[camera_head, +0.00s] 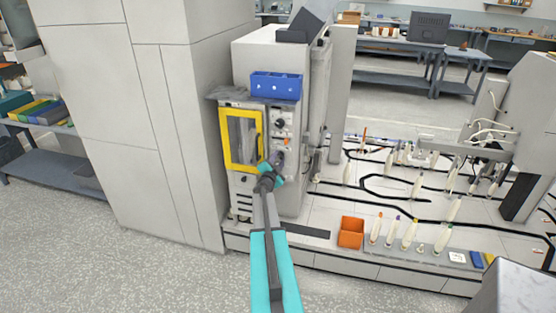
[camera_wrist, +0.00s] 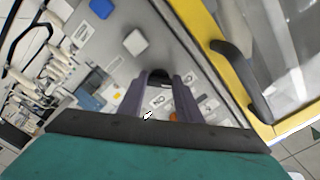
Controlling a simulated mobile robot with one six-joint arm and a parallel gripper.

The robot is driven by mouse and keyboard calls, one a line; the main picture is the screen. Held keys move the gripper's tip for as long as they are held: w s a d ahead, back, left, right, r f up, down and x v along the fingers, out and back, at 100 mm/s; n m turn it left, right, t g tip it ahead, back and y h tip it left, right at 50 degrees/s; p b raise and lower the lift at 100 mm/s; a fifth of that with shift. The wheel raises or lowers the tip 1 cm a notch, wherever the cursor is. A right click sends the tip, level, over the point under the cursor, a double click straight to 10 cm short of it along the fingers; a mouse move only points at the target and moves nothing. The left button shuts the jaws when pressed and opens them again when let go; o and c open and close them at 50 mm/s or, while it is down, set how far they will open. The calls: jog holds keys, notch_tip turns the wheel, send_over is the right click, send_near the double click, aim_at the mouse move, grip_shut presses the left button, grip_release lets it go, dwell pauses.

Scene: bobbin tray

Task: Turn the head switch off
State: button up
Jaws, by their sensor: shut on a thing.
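The grey machine cabinet (camera_head: 268,55) has a control panel right of its yellow-framed door (camera_head: 226,140). My gripper (camera_head: 276,160) is at the lower part of this panel in the head view. In the wrist view, my gripper (camera_wrist: 159,82) has its two dark fingers closed around a small black switch knob (camera_wrist: 158,74) on the grey panel. The knob is mostly hidden by the fingers, and its turn position cannot be read. Above my gripper in the head view are an orange button (camera_head: 287,142) and a dark round knob (camera_head: 280,124).
The door's black handle (camera_wrist: 240,75) is close to my gripper on the right in the wrist view. A blue bin (camera_head: 276,86) sits on the machine front. An orange bin (camera_head: 351,232) and several bobbins stand to the right. Speckled floor in front is clear.

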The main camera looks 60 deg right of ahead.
jog(key=shift+d+r, duration=0.1)
jog(key=shift+r, duration=0.05)
jog(key=o, duration=1)
jog(key=shift+o, duration=0.2)
jog(key=b+v, duration=0.3)
jog(key=v, duration=1.1)
jog(key=shift+b, duration=0.4)
jog(key=shift+w, duration=0.15)
